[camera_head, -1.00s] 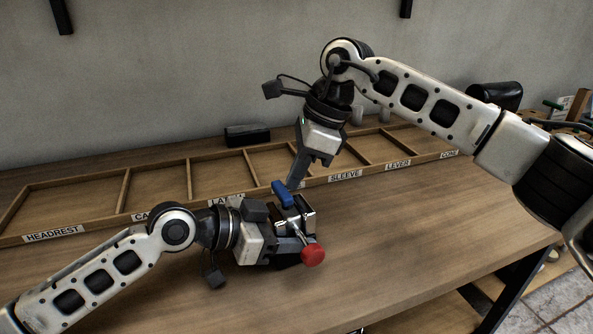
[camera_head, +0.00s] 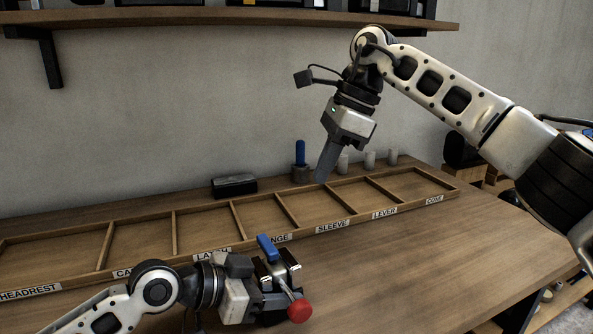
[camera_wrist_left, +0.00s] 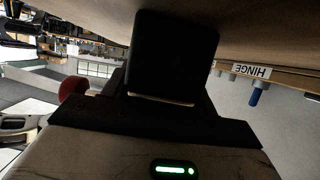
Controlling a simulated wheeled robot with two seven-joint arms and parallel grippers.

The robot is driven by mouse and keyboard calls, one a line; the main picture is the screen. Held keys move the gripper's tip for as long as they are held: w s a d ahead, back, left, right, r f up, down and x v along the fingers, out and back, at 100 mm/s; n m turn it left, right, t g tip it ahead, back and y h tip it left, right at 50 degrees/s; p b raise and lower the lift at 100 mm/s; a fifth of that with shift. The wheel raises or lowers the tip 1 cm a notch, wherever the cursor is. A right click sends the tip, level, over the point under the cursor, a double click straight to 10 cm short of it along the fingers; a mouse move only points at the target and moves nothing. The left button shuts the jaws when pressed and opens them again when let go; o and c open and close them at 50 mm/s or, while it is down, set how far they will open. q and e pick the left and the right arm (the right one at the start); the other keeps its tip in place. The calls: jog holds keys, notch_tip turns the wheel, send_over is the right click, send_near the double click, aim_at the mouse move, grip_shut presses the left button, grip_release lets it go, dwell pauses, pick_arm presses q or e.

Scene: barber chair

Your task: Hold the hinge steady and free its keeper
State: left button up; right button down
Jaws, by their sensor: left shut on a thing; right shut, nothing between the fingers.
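My left gripper (camera_head: 262,298) is shut on a metal fixture, seemingly the hinge (camera_head: 286,268), low in the head view above the table. A blue piece (camera_head: 268,247) lies across its top, and a red knob (camera_head: 300,310) sticks out on a rod at its lower right. The red knob also shows in the left wrist view (camera_wrist_left: 73,90). I cannot tell which part is the keeper. My right gripper (camera_head: 324,175) is shut and empty, pointing down above the back of the tray, apart from the fixture. The left fingers hide part of the fixture.
A wooden tray (camera_head: 103,248) with labelled compartments crosses the table; those seen look empty. Behind it stand a blue-handled tool (camera_head: 300,153) in a holder, a black box (camera_head: 234,185) and small grey cylinders (camera_head: 370,159). The table's right front (camera_head: 410,270) is clear.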

pick_arm(q)
jog(key=shift+s+f, duration=0.1)
jog(key=shift+f, duration=0.05)
jog(key=o, duration=1.5)
jog(key=shift+c, duration=0.2)
